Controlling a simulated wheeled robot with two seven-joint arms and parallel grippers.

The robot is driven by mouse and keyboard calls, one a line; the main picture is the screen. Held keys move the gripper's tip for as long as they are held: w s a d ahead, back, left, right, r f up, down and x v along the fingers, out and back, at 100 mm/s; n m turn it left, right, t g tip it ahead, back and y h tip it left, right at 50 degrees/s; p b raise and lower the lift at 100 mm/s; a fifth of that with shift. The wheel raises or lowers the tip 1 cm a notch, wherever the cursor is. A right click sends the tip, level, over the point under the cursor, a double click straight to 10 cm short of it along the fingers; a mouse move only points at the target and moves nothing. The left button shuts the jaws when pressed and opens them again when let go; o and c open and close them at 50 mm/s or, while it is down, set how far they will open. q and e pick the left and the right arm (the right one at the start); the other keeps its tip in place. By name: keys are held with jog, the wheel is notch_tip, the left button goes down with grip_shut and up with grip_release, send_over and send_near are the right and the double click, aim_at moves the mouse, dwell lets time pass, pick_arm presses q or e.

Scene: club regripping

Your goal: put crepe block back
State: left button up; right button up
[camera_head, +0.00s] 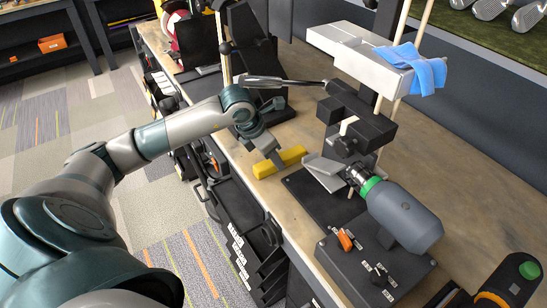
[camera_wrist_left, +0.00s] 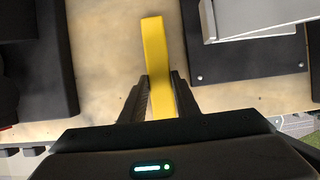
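The yellow block, which I take as the crepe block (camera_head: 290,161), lies on the wooden bench top near its front edge. In the left wrist view, the yellow block (camera_wrist_left: 155,52) runs away from me between the two dark fingers of my left gripper (camera_wrist_left: 160,92). The fingers stand close along both sides of it; whether they press on it I cannot tell. My right gripper is in neither view.
The bench (camera_head: 478,205) holds a grey motor with a green ring (camera_head: 403,216) right of the block. A black clamp stand (camera_head: 355,125) rises behind, with a blue cloth (camera_head: 423,70) over a silver bar. A shiny metal shaft (camera_head: 275,82) extends left from the clamp.

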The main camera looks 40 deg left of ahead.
pick_arm(q)
jog(key=o, duration=0.4)
jog(key=shift+c, duration=0.2)
jog(key=shift+r, duration=0.15)
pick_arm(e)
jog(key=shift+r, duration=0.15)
